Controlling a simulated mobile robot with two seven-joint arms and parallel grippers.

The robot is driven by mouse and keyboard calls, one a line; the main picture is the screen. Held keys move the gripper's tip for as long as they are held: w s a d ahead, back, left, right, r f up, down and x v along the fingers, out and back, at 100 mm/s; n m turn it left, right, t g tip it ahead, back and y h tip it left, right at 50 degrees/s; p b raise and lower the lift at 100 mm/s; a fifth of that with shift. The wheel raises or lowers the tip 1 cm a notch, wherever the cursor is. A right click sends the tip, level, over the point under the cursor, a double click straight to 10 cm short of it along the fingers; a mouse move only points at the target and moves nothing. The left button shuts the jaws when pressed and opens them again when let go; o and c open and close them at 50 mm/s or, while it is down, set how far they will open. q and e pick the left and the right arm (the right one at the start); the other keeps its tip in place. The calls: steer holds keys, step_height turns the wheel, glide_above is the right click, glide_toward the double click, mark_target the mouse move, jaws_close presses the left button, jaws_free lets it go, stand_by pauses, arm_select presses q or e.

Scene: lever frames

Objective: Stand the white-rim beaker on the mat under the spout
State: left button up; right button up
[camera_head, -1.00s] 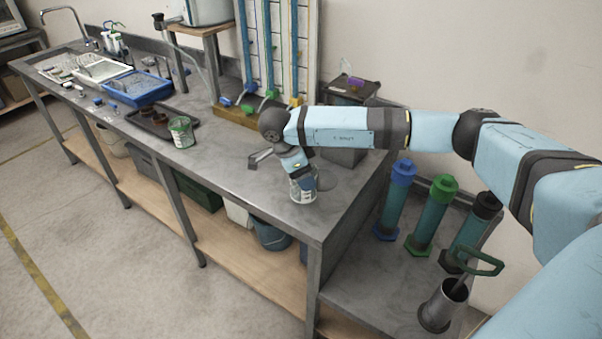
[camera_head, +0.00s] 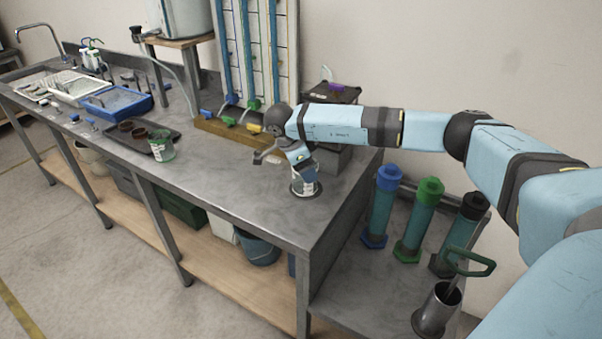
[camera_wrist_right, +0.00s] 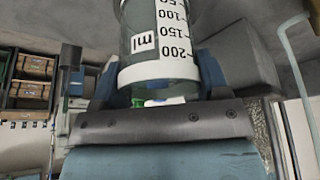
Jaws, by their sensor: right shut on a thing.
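My right gripper (camera_head: 299,168) is shut on a clear beaker (camera_head: 304,187) with printed marks, near the right end of the grey counter. In the right wrist view the beaker (camera_wrist_right: 160,40) sits between the two blue fingers, with a white band and black numbers up to 200 ml showing. I cannot tell whether its base touches the counter. A dark spout (camera_head: 137,33) sticks out from the grey vessel on the wooden stand at the back left. I cannot make out a mat for certain. My left gripper is not in view.
A green-rim beaker (camera_head: 161,148) stands by a dark tray (camera_head: 120,137) holding brown pots. A blue tray (camera_head: 118,103) lies farther left. A board with blue, green and yellow levers (camera_head: 253,112) stands behind. The counter's front middle (camera_head: 225,180) is clear.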

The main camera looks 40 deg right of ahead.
steer(key=shift+w+d, duration=0.15)
steer(key=shift+d, duration=0.15)
steer(key=shift+f, duration=0.1)
steer(key=shift+f, duration=0.25)
steer(key=o, duration=1)
